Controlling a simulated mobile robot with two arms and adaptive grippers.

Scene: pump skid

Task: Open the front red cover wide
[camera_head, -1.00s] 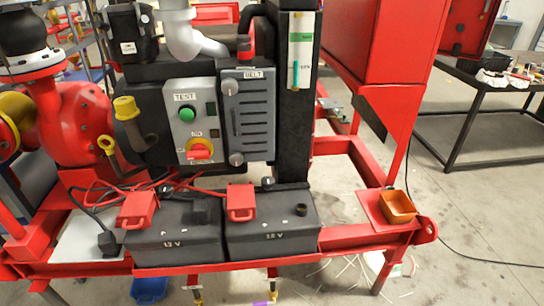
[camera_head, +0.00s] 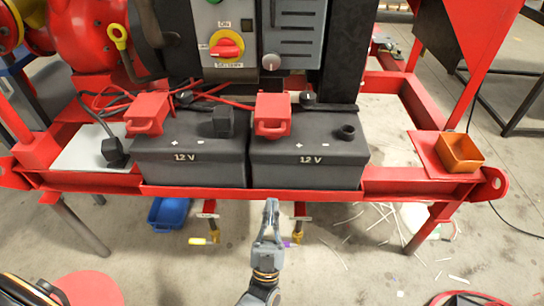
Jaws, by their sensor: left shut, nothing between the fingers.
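Two 12 V batteries stand side by side on the red skid frame, the left battery (camera_head: 190,160) and the right battery (camera_head: 310,165). A red cover (camera_head: 148,112) with a front loop sits on the left battery's top. A second red cover (camera_head: 272,114) sits on the right battery's top near its left end. Both covers look down over their terminals; which one counts as front is not clear. My left gripper (camera_head: 271,204) is shut and empty, pointing up in the picture, below the red front rail and apart from both covers. My right gripper is out of view.
The red front rail (camera_head: 220,193) runs along the batteries' lower front. An orange tray (camera_head: 460,152) sits on the right end of the frame. Black cable ends lie by the covers. A blue bin (camera_head: 168,213) is under the frame. Space above the covers' front looks clear.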

